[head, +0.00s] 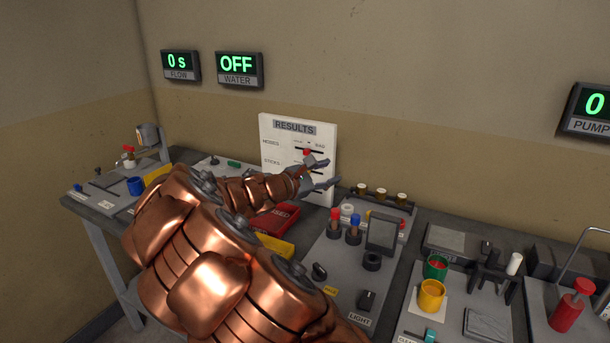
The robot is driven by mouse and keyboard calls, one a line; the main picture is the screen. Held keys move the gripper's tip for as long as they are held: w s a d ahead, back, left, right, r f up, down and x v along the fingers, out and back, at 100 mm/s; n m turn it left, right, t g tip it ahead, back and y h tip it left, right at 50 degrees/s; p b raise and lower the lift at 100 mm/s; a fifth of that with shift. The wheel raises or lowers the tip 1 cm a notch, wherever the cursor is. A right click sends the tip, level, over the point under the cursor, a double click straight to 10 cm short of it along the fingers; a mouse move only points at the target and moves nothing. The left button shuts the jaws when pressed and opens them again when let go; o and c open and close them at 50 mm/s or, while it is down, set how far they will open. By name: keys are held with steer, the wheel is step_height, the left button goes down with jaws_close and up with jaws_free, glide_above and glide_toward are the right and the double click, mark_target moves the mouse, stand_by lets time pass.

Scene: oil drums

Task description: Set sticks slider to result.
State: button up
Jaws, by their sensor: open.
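The white RESULTS board (297,129) stands upright at the back of the bench against the wall. Its upper row is labelled NOSES, with a dark slot and a red knob (307,152) by it. The row below carries the STICKS label (272,162). The sticks slot and its knob are mostly hidden behind my gripper, so I cannot tell the slider's position. My gripper (327,172) is open in front of the board's lower right part, with its fingers pointing right. I cannot tell whether it touches the board or a knob.
My copper arm covers much of the bench's left middle. A red USED tray (277,219) lies below the board. Red and blue capped bottles (353,229) and a dark-screened device (382,234) stand to the right. Wall displays read 0 s (178,62) and OFF (237,65).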

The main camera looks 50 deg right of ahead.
steer(key=w+d+f+n+t, duration=0.1)
steer(key=w+f+n+t, duration=0.2)
steer(key=w+f+n, duration=0.4)
steer(key=w+d+f+n+t, duration=0.2)
steer(key=w+f+n+t, duration=0.2)
steer(key=w, duration=0.4)
steer(key=p+x, duration=0.2)
steer(key=x, duration=0.5)
steer(key=shift+d+r, duration=0.2)
steer(key=shift+w, duration=0.15)
jaws_close()
